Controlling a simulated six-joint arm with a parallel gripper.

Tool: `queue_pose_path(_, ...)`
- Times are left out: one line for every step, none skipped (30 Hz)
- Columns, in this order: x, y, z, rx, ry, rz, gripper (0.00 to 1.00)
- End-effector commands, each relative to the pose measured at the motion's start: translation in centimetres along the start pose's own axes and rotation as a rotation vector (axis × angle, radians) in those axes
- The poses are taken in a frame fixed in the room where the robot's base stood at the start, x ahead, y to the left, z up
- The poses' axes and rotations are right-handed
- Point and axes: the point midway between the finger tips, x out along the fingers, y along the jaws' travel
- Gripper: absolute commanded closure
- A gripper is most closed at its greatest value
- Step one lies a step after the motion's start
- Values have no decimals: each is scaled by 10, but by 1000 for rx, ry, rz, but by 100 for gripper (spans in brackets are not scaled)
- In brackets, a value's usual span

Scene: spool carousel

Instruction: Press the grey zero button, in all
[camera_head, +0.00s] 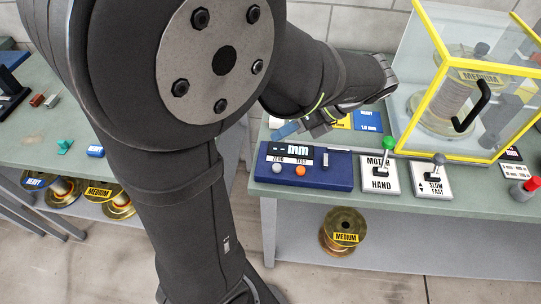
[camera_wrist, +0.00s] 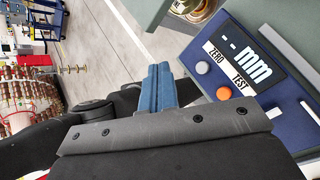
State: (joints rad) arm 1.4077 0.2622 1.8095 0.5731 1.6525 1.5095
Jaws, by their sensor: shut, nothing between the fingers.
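The grey zero button (camera_head: 277,168) is on the front of a blue gauge box (camera_head: 330,184), under the ZERO label. An orange button (camera_head: 300,171) under TEST is to its right. The box's display reads dashes and "mm". In the wrist view the grey button (camera_wrist: 202,68) and orange button (camera_wrist: 223,93) show uncovered, to the right of my fingers. My gripper (camera_head: 287,131) is above and behind the box's left part, apart from the grey button. Its blue fingers (camera_wrist: 158,87) are together and empty.
A MOTOR/HAND switch with a green knob (camera_head: 387,142) and a SLOW/FAST lever (camera_head: 439,158) stand right of the box. A yellow-framed clear guard (camera_head: 403,140) covers a spool behind them. A red button (camera_head: 532,184) is at far right.

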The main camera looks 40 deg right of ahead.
Motion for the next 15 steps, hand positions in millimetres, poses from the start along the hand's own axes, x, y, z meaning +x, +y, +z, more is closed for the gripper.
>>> queue_pose_path(0, 0, 0, -1, 1, 0, 100)
queue_pose_path(0, 0, 0, -1, 1, 0, 100)
queue_pose_path(1, 0, 0, -1, 1, 0, 100)
queue_pose_path(1, -1, -1, -1, 1, 0, 100)
queue_pose_path(2, -2, -2, -1, 1, 1, 100)
queue_pose_path(4, -3, -3, -1, 1, 1, 100)
queue_pose_path(6, -4, -4, -1, 1, 1, 100)
queue_pose_path(8, -6, -6, -1, 1, 1, 100)
queue_pose_path(11, -8, -8, 0, 2, 2, 100)
queue_pose_path(13, -10, -10, 1, 2, 3, 100)
queue_pose_path(16, -12, -12, 1, 2, 3, 100)
queue_pose_path(20, -15, -15, 0, 2, 2, 100)
queue_pose_path(24, -17, -17, 0, 2, 4, 100)
queue_pose_path(27, -19, -20, 1, 2, 4, 100)
queue_pose_path(31, -22, -22, 1, 2, 2, 100)
